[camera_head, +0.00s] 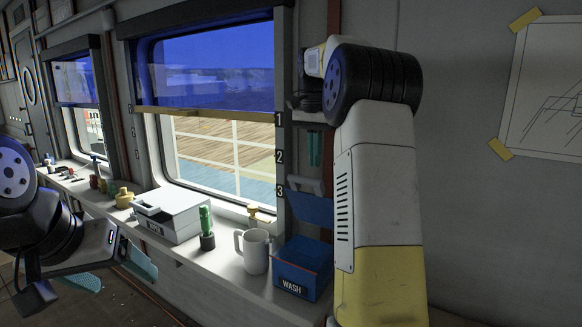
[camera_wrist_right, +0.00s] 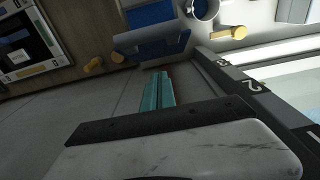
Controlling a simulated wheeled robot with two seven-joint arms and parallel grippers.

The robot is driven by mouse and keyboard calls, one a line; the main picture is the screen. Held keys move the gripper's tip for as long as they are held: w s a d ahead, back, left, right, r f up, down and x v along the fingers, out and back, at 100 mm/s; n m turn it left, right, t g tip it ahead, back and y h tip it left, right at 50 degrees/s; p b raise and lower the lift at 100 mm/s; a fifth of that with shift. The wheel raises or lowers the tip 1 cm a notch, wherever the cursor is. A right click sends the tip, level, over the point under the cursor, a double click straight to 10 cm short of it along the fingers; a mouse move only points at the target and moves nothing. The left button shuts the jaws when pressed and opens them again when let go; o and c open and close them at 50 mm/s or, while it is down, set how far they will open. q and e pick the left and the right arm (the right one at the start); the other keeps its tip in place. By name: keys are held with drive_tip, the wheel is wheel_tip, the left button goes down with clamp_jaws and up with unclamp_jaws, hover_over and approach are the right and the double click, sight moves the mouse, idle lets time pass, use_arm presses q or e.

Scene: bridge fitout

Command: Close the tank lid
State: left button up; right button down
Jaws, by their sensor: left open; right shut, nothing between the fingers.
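The tank is a blue box (camera_head: 303,268) labelled WASH at the right end of the sill shelf. A blue panel that looks like its lid (camera_head: 311,208) stands raised above it, with a pale grey bar along its top edge. In the right wrist view the lid (camera_wrist_right: 158,48) and tank (camera_wrist_right: 150,14) show at the top. My right gripper (camera_head: 314,150) is shut and empty, its teal fingers pointing down above the lid, apart from it. The fingers also show in the wrist view (camera_wrist_right: 158,91). My left gripper (camera_head: 112,275) is open and empty at lower left, below the shelf's front edge.
A white mug (camera_head: 254,251) stands just left of the tank. A green cactus-like item (camera_head: 206,228) and a white box (camera_head: 174,214) stand further left. Several small items line the sill beyond. The window frame is close beside the right gripper.

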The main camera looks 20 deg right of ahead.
sight(307, 194)
drive_tip(key=shift+s+a+f, duration=0.45)
drive_tip(key=shift+s+a, duration=0.2)
drive_tip(key=shift+a, duration=0.05)
drive_tip(key=shift+s+a+f, duration=0.45)
drive_tip(key=shift+s+a, duration=0.2)
drive_tip(key=shift+a, duration=0.05)
